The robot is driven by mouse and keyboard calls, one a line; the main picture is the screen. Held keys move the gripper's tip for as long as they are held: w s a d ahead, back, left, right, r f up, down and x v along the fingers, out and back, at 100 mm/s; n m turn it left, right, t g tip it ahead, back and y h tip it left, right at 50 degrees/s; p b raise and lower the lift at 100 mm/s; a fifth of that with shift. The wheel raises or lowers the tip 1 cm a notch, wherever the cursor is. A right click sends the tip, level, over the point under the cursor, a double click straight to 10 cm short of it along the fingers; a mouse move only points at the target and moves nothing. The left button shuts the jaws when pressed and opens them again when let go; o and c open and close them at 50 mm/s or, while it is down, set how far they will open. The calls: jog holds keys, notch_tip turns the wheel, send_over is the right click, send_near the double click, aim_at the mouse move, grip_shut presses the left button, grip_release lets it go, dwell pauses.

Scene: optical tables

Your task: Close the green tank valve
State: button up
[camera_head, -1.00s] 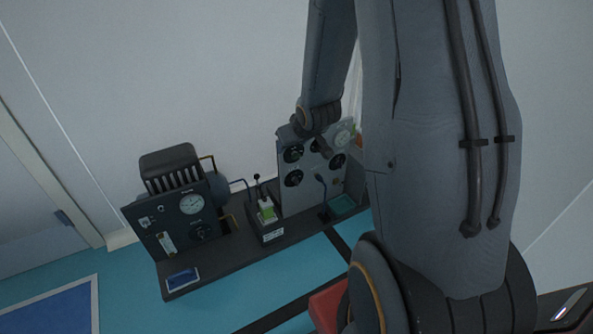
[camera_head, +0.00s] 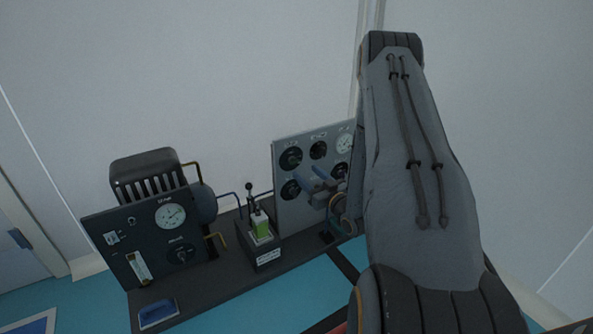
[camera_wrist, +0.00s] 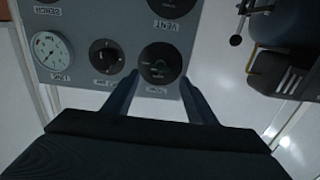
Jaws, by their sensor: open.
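The grey upright valve panel (camera_head: 282,216) stands on the dark bench, with round black knobs and a gauge. A black knob with a green mark (camera_wrist: 160,62) shows in the wrist view, where the panel appears upside down. It seems to be the upper left knob (camera_head: 290,158) in the head view. My gripper (camera_wrist: 159,78) is open and empty, with one finger on each side of this knob's lower part. In the head view my gripper (camera_head: 309,171) is in front of the panel's left half. I cannot tell whether the fingers touch the knob.
The vent knob (camera_wrist: 171,4) and a plain black knob (camera_wrist: 105,56) are close by. The tank gauge is uncertain by label, but a white gauge (camera_wrist: 52,49) sits beside them. A dark pump unit (camera_head: 150,235) and a small box with a lever (camera_head: 262,253) stand left.

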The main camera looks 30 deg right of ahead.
aim_at(296, 163)
jog(key=w+b, duration=0.2)
jog(key=w, duration=0.5)
jog(key=shift+w+a, duration=0.1)
jog(key=c, duration=1.1)
